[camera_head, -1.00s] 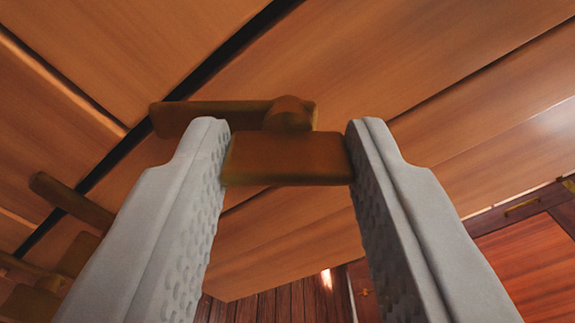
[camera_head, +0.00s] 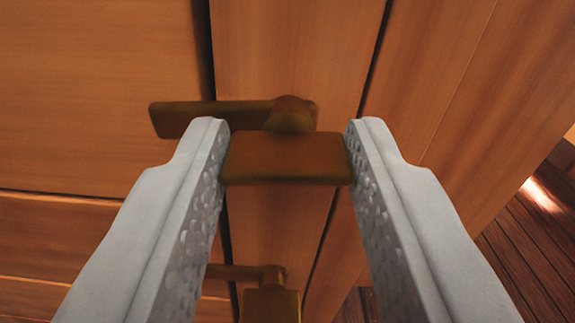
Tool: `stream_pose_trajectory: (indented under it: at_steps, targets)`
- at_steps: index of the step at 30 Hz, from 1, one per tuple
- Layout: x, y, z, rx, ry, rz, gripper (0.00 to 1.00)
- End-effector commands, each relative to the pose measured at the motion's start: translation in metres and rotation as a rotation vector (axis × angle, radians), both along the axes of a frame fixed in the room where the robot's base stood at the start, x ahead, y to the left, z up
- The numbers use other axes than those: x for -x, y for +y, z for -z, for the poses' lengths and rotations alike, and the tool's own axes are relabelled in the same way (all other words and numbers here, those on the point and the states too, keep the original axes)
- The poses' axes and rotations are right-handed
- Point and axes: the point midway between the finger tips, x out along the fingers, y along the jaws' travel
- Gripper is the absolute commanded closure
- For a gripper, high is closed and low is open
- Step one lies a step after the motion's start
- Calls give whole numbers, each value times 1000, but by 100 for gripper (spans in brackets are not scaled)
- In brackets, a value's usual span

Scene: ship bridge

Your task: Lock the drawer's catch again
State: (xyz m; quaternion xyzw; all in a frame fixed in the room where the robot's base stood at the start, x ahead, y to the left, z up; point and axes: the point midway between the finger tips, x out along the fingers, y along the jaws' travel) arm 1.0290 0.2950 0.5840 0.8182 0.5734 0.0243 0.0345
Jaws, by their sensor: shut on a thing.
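The drawer's catch is a brown-brass piece with a flat bar (camera_head: 190,114), a round pivot knob (camera_head: 290,113) and a wide flat grip tab (camera_head: 287,158). My gripper (camera_head: 287,150) is shut on the tab, with one grey finger against each end. The bar points left from the knob and lies across the dark upright gap between two wooden fronts, about square to it. The wooden front (camera_head: 290,50) behind the knob is upright in the picture. Where the bar meets the wood on the far side is partly hidden by the left finger.
A second, similar catch (camera_head: 270,300) sits lower on the same gap, between my fingers, its bar also across the gap. More wooden fronts (camera_head: 90,90) lie to the left. Dark plank floor (camera_head: 520,240) shows at the lower right, with free room there.

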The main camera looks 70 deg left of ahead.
Motion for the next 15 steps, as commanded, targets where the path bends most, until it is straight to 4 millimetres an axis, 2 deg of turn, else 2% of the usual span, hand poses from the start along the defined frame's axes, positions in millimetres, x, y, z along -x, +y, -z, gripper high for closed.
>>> stream_pose_trajectory:
  at_steps: [15]
  targets:
    - [0,-1,2,-33,97,0,88]
